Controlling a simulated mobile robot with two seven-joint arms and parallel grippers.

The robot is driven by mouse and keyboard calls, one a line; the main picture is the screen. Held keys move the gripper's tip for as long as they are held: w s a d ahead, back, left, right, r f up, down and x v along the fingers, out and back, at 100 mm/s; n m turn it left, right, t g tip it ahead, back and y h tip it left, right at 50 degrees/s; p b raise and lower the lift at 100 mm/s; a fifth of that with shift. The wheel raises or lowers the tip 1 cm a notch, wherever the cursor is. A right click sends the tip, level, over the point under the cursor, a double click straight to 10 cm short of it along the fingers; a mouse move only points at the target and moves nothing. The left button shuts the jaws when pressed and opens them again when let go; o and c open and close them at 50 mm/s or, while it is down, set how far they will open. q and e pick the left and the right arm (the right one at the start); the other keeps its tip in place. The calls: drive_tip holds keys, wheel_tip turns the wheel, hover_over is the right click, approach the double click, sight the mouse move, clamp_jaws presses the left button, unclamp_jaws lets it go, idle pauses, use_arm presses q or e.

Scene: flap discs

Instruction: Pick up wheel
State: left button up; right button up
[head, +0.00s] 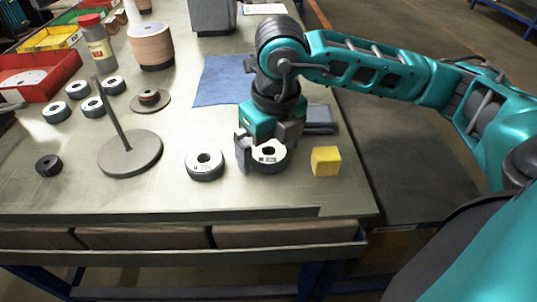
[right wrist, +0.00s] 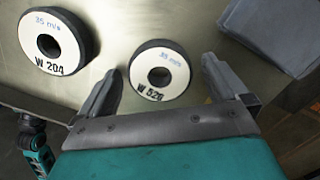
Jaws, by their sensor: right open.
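A dark abrasive wheel with a white label (head: 268,152) lies flat on the table under my right gripper (head: 263,150). In the right wrist view this wheel (right wrist: 160,88), whose label appears to read W 520, lies between the two fingertips of the open gripper (right wrist: 160,70). Gaps show on both sides of it there. A second wheel (head: 205,165) lies just left of the gripper; it also shows in the right wrist view (right wrist: 70,42), marked W 204. My left gripper cannot be made out.
A yellow cube (head: 326,161) is close right of the gripper, with a grey stack (head: 319,120) behind it. A post on a round base (head: 130,155), several more wheels (head: 93,107), a blue cloth (head: 222,82) and a red bin (head: 40,75) are farther left or back.

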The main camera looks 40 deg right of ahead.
drive_tip(key=shift+c, duration=0.2)
drive_tip(key=c, duration=1.2)
drive_tip(key=shift+o, duration=0.2)
drive_tip(key=shift+r, duration=0.15)
